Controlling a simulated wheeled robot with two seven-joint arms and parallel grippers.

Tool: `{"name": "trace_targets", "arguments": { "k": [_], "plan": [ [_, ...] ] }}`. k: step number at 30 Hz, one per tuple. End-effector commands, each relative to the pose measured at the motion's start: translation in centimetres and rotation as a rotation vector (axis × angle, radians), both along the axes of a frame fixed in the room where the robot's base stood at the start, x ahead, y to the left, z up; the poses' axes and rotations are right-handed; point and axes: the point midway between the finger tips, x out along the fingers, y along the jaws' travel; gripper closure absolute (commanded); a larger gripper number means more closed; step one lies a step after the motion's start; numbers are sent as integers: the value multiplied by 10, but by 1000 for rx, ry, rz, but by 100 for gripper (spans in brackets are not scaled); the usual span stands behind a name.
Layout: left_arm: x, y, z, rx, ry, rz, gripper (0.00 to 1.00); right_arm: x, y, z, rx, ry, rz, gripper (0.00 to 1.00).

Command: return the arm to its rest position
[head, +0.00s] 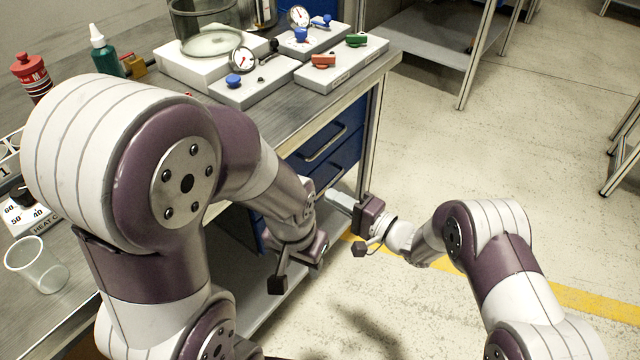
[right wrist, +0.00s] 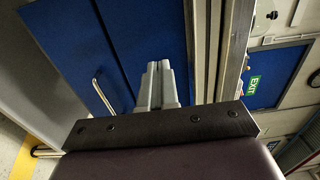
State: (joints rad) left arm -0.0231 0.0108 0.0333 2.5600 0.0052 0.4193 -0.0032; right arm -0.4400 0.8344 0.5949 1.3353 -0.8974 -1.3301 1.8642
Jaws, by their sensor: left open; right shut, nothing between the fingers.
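My left arm fills the left foreground in the head view and bends down past the bench's front edge. My left gripper (head: 300,262) hangs low beside the bench front, over the lower shelf; its fingers are mostly hidden, so what shows of it is the dark body. My right arm comes in from the lower right. My right gripper (head: 338,201) points left towards the blue drawers, close to my left wrist. In the right wrist view its pale fingers (right wrist: 157,86) are together and empty, in front of a blue drawer front (right wrist: 75,45).
The workbench (head: 345,105) carries gauge blocks (head: 255,85), a glass vessel (head: 205,20), a red bottle (head: 32,75), a green bottle (head: 105,52) and a clear cup (head: 38,265). Blue drawers (head: 325,145) face the floor. Open floor (head: 480,160) lies right.

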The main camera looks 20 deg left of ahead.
Motion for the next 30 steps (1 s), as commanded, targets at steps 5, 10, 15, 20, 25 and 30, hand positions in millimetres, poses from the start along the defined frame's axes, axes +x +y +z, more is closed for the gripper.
{"name": "trace_targets", "arguments": {
  "k": [5,10,15,20,25,30],
  "plan": [
    [0,0,2,0,0,0,50,-3,-8,0,0,0,2,100],
    [0,0,1,0,0,0,50,-3,-8,-1,-10,-27,1,100],
    [0,0,1,0,0,0,50,10,-37,-73,-453,-267,-99,100],
    [0,0,2,0,0,0,50,-6,-178,-102,-1265,-357,-18,100],
    [0,0,2,0,0,0,50,-87,-286,-61,-1587,-169,241,100],
    [0,0,2,0,0,0,50,-170,-335,-12,-1608,30,367,100]
  ]
}}
